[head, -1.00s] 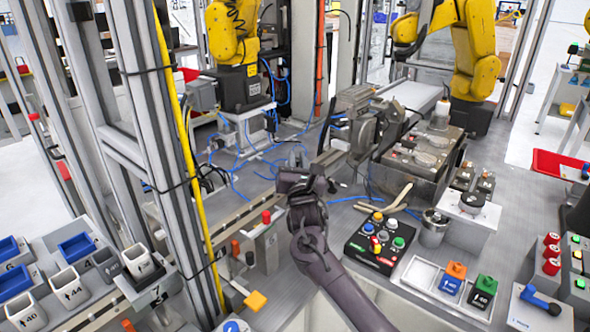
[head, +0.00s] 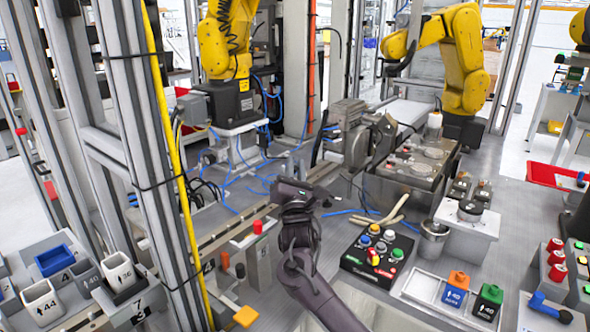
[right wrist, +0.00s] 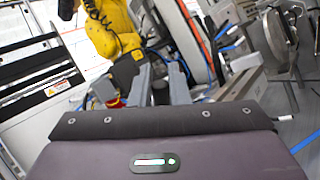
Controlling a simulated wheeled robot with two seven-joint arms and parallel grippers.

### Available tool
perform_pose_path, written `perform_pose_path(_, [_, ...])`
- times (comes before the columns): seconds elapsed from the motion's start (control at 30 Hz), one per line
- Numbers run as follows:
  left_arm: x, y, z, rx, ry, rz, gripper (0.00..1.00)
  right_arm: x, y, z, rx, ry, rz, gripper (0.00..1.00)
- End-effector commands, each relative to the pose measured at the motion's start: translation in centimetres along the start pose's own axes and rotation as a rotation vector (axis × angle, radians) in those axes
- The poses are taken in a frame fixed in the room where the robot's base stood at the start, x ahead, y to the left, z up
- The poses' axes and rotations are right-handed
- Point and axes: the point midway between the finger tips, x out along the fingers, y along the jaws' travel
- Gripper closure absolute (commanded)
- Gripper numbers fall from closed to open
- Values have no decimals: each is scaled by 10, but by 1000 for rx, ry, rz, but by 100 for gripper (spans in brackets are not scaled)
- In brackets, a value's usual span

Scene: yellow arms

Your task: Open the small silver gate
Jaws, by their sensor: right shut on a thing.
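My right gripper (head: 292,184) reaches from the bottom of the head view to the middle of the workstation. My left gripper is not in view.
A metal machine (head: 352,125) with a dark curved handle stands beyond my gripper. A button box (head: 378,256) is to the right, by a metal cup (head: 434,238). Two yellow robot arms (head: 462,60) stand behind.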

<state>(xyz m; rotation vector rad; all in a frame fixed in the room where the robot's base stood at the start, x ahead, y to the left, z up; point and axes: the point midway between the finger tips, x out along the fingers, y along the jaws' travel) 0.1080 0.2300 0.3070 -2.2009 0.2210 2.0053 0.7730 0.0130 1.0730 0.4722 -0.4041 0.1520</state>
Motion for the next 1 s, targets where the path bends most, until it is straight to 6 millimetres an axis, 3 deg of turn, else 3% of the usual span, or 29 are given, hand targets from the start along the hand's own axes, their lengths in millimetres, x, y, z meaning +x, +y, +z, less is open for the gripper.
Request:
perform_pose_path(0.07, [0,0,0,0,0,0,64,0,-1,-1,0,3,-1,100])
perform_pose_path(0.1, [0,0,0,0,0,0,64,0,-1,-1,0,3,-1,82])
perform_pose_path(0.23, [0,0,0,0,-1,0,64,0,0,-1,-1,2,-1,65])
perform_pose_path(0.63, [2,0,1,0,-1,0,64,-7,-1,-1,-1,1,-1,65])
perform_pose_path(1.0, [1,0,1,0,-1,0,64,-59,8,17,0,2,0,65])
